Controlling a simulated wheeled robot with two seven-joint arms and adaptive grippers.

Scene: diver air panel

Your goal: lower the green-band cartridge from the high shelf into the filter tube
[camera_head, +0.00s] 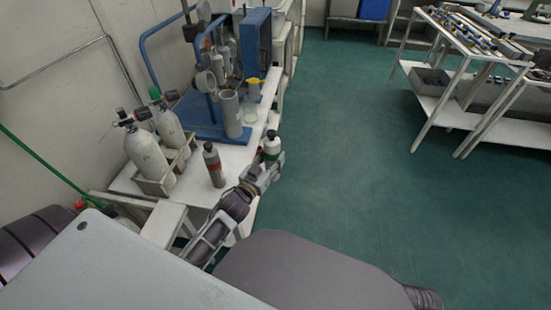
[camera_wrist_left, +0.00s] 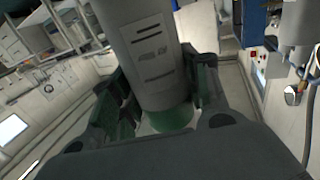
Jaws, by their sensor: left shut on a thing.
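The green-band cartridge (camera_head: 271,149), a pale cylinder with a dark top, is upright in my left gripper (camera_head: 273,163), near the bench's right edge. In the left wrist view the pale cartridge (camera_wrist_left: 150,60) and its green band show between the fingers of my left gripper (camera_wrist_left: 162,88). The filter tube seems to be the grey open-topped cylinder (camera_head: 231,114) on the blue base, behind and left of the held cartridge and apart from it. Its inside is barely visible. My right gripper is not in view.
A red-band cartridge (camera_head: 214,165) stands on the white bench (camera_head: 205,187), left of my gripper. Two gas bottles (camera_head: 147,157) stand in a rack at left. A clear vessel (camera_head: 250,109) is beside the tube. A blue frame (camera_head: 208,128) with gauges rises behind. Green floor at right is clear.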

